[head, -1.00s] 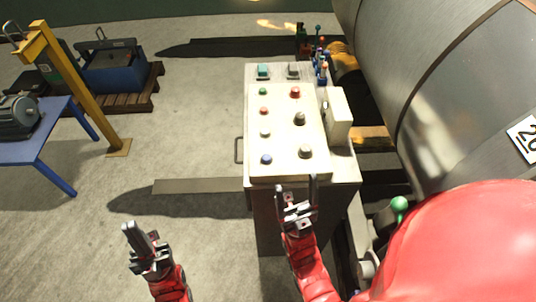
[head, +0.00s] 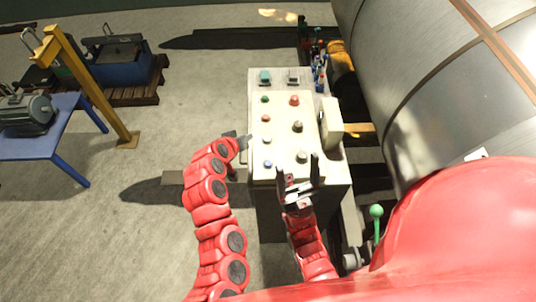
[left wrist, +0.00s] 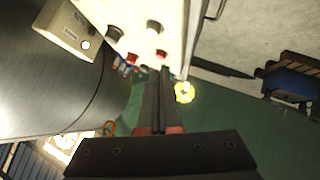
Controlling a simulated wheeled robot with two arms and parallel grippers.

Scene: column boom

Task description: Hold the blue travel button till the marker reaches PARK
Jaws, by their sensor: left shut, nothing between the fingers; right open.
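The blue button (head: 267,164) is at the near left of the cream control panel (head: 281,145), below a white button (head: 266,141). My left gripper (head: 243,142) is beside the panel's left edge, up and left of the blue button and apart from it; its tips are small in the head view. In the left wrist view my left gripper (left wrist: 158,75) is shut and empty, with part of the panel and its knobs beyond; I cannot make out the blue button there. My right gripper (head: 298,165) is open and empty at the panel's near edge. I see no marker or PARK label.
A large metal cylinder (head: 420,80) fills the right side. A white box (head: 331,122) stands at the panel's right edge. Further left are a blue table (head: 50,143) with a motor and a yellow post (head: 90,90).

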